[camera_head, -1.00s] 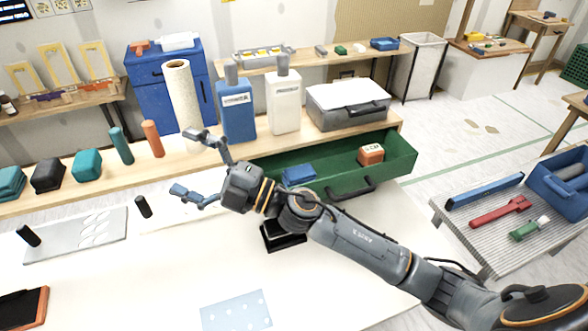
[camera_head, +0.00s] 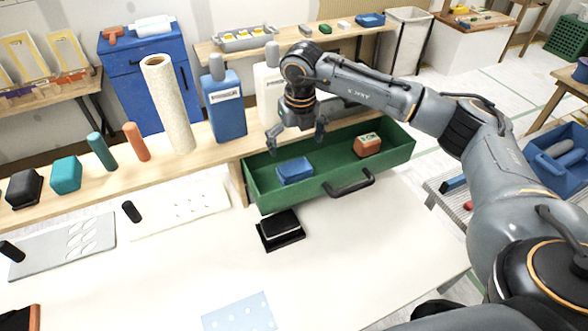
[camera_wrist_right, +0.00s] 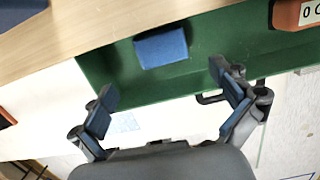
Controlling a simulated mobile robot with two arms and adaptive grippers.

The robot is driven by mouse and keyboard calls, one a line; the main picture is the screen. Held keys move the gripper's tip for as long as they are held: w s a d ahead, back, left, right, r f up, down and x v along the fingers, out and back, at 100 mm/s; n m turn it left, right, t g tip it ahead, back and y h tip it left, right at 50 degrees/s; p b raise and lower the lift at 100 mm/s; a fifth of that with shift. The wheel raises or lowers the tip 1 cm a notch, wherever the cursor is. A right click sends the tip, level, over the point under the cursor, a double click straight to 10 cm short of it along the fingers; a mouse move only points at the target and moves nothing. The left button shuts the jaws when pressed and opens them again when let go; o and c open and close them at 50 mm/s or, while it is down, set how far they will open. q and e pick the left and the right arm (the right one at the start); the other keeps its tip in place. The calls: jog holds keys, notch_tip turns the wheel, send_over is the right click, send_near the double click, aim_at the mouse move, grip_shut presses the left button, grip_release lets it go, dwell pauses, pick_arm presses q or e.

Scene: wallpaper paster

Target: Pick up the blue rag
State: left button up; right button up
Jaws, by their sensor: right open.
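The blue rag (camera_head: 295,171) is a small folded block lying in the left part of the open green drawer (camera_head: 330,187). It also shows in the right wrist view (camera_wrist_right: 161,47), near the top middle, beyond and between the fingertips. My right gripper (camera_head: 296,139) is above the drawer's back edge, pointing down, just above and behind the rag and apart from it. In the right wrist view its two fingers (camera_wrist_right: 168,82) are spread wide with nothing between them. My left gripper is not in view.
An orange box (camera_head: 367,145) sits in the drawer's right part. The drawer's black handle (camera_head: 348,183) sticks out in front. A blue bottle (camera_head: 226,106) and a white bottle (camera_head: 268,95) stand close behind. A black block (camera_head: 280,229) lies on the white table.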

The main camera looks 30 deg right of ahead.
aim_at(295, 167)
jog(key=f, duration=0.4)
jog(key=shift+w+f+p, duration=0.35)
jog(key=shift+p, duration=0.05)
jog(key=f+p, duration=0.1)
jog(key=f, duration=0.1)
jog(key=f+p, duration=0.1)
jog(key=f, duration=0.2)
jog(key=shift+w+d, duration=0.15)
jog(key=shift+w, duration=0.05)
jog(key=shift+w+f, duration=0.1)
jog(key=shift+f, duration=0.1)
jog(key=c, duration=1.1)
